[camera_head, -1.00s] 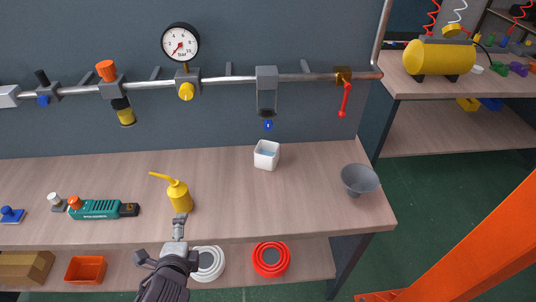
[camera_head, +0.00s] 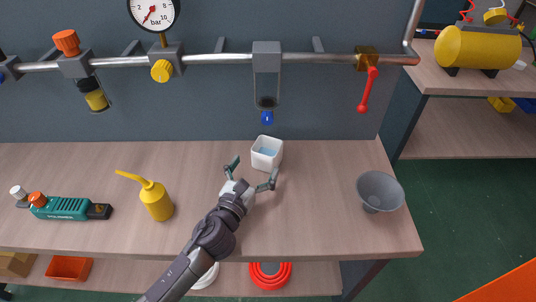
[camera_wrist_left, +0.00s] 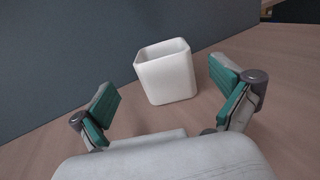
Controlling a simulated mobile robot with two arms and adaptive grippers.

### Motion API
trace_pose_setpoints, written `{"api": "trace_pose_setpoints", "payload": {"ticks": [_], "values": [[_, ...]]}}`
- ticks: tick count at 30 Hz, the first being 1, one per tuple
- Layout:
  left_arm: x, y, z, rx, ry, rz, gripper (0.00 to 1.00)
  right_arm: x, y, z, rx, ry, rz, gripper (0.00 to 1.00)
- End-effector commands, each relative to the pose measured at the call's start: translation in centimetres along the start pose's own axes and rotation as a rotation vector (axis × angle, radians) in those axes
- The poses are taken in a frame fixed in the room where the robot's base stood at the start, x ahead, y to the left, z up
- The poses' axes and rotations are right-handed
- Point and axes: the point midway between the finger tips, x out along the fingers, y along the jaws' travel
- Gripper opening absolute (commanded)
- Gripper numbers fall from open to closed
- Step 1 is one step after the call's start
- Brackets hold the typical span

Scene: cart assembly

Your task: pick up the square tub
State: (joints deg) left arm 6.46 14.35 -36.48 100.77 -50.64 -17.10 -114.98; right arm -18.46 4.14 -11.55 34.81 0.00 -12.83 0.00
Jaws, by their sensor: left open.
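The square tub (camera_head: 267,153) is white and stands upright on the workbench near the wall, with something light blue inside it in the head view. My left gripper (camera_head: 252,174) is open just in front of the tub, its two fingers spread apart. In the left wrist view the tub (camera_wrist_left: 166,72) stands ahead of the open fingers (camera_wrist_left: 166,98), roughly centred between them. The tub is not between the fingertips, and I see no contact. My right gripper is not in view.
A yellow oil can (camera_head: 156,200) and a teal tool (camera_head: 62,208) stand left on the workbench (camera_head: 310,215). A grey funnel (camera_head: 380,191) stands right. A pipe (camera_head: 210,59) with a hanging grey unit (camera_head: 266,75) runs along the wall above the tub. The bench between tub and funnel is clear.

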Motion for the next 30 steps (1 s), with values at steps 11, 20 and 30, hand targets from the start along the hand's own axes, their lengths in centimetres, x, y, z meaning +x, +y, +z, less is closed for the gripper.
{"api": "trace_pose_setpoints", "payload": {"ticks": [11, 20, 30], "values": [[3.8, -0.3, -0.1, -0.005, 0.001, 0.002, 1.0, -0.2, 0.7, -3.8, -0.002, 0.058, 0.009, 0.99], [7.2, -0.4, -0.3, -0.003, 0.001, 0.002, 1.0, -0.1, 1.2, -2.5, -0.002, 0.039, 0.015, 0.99], [7.3, -0.4, -0.4, -0.002, 0.002, 0.002, 0.82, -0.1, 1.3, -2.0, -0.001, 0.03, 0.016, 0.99]]}}
